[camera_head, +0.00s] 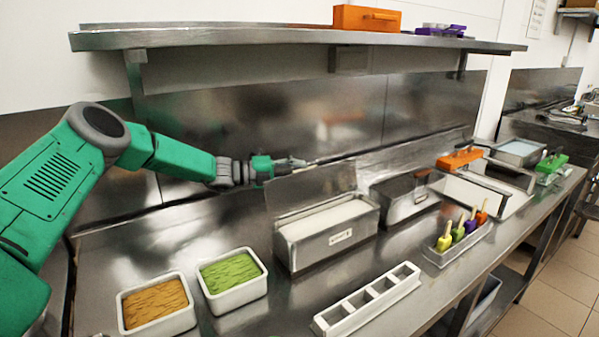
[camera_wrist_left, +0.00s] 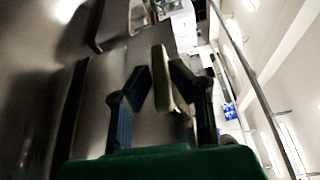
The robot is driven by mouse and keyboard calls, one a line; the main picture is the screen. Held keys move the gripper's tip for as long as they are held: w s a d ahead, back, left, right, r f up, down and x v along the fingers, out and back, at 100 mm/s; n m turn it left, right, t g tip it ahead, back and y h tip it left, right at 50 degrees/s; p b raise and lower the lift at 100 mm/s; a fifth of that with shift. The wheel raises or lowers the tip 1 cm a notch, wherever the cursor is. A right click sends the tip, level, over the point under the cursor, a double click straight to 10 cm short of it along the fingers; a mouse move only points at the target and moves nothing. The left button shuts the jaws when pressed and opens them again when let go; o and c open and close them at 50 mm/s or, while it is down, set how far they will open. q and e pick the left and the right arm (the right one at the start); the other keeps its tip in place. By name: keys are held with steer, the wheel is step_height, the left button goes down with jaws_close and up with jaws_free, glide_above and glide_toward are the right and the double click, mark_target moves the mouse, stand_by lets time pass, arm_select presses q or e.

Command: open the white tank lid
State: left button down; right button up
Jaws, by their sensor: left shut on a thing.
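The white tank (camera_head: 326,243) is a steel box on the counter with white contents showing at its top. Its steel lid (camera_head: 310,190) is tilted up at the back edge, so the tank stands open. My left gripper (camera_head: 297,163) is at the top edge of the raised lid. In the left wrist view my left gripper (camera_wrist_left: 163,78) has its dark fingers on either side of a beige bar, likely the lid's handle (camera_wrist_left: 162,70), and is shut on it. My right gripper is not in view.
Two tubs, brown (camera_head: 157,325) and green (camera_head: 233,296), stand front left. An empty white mold (camera_head: 368,304) lies in front. A second steel tank (camera_head: 405,207) and a tray of colored pops (camera_head: 458,244) are on the right. A shelf (camera_head: 290,37) overhangs the back.

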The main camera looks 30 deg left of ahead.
arm_select(q)
steer(key=shift+w+a+f, duration=0.1)
steer(key=shift+a+f, duration=0.1)
steer(key=shift+a, duration=0.15)
steer(key=shift+d, duration=0.2)
steer(key=c, duration=1.5)
jaws_free()
steer(key=shift+c, duration=0.2)
steer(key=shift+w+d, duration=0.1)
steer(key=shift+d, duration=0.05)
steer(key=v, duration=1.2)
steer(key=shift+f, duration=0.2)
